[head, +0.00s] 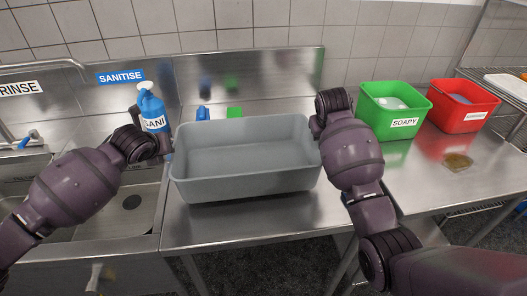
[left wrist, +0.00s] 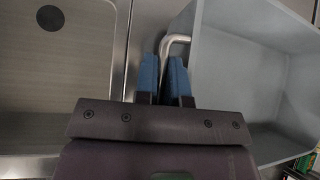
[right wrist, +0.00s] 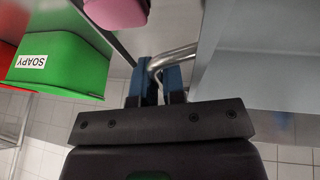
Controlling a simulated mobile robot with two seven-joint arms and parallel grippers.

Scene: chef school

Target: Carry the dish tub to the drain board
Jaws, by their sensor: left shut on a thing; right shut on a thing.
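The dish tub (head: 245,183) is a grey, empty, rectangular tub in the middle of the head view, level, in front of the steel splashback. My left gripper (head: 168,150) is at its left end; in the left wrist view its blue fingers (left wrist: 162,78) are shut on the tub's bent metal handle. My right gripper (head: 316,128) is at the right end; in the right wrist view its fingers (right wrist: 160,82) close on the other metal handle. The steel drain board (head: 225,225) lies under the tub, right of the sink. Whether the tub touches it I cannot tell.
A sink basin (head: 120,210) is at the left, with a blue sanitiser bottle (head: 152,108) behind my left gripper. A green SOAPY tub (head: 395,112) and a red tub (head: 462,108) stand to the right. A brownish patch (head: 458,162) lies on the steel there.

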